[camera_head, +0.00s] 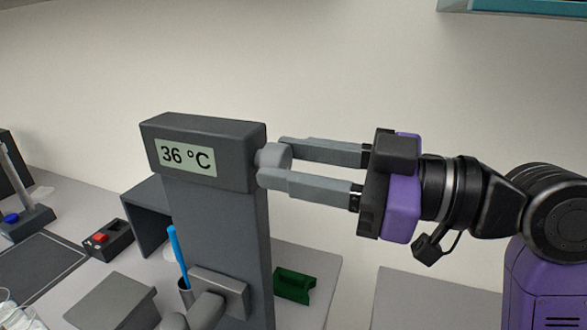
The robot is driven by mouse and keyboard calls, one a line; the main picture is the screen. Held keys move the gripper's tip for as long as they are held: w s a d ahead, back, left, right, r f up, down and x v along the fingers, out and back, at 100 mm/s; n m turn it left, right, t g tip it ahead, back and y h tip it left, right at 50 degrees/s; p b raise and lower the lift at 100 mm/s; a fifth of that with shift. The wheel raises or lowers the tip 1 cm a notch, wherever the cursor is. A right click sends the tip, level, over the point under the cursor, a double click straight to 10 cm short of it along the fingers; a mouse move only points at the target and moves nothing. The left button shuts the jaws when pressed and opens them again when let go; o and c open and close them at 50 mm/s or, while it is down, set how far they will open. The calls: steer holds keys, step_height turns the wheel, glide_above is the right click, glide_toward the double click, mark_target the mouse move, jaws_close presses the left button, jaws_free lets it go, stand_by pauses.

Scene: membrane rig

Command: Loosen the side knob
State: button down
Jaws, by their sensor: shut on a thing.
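The side knob (272,157) is a light grey round knob on the right side of the dark grey rig head. The rig head (205,135) sits on top of an upright column, and its display (187,156) reads 36 °C. My gripper (272,160) reaches in from the right, with one finger above and behind the knob and one below and in front of it. The fingers are shut on the knob at their tips. The fingers hide part of the knob.
The dark grey column (245,235) stands below the head. A black box with a red button (107,240) is at left.

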steer(key=shift+f+n+b, duration=0.15)
steer(key=shift+n+b, duration=8.55)
steer(key=shift+b, duration=1.05)
steer(key=c, duration=0.9)
jaws_free()
steer(key=shift+d, duration=0.1)
steer(key=v, duration=0.7)
steer(key=shift+s+d, duration=0.15)
steer(key=shift+d, duration=0.15)
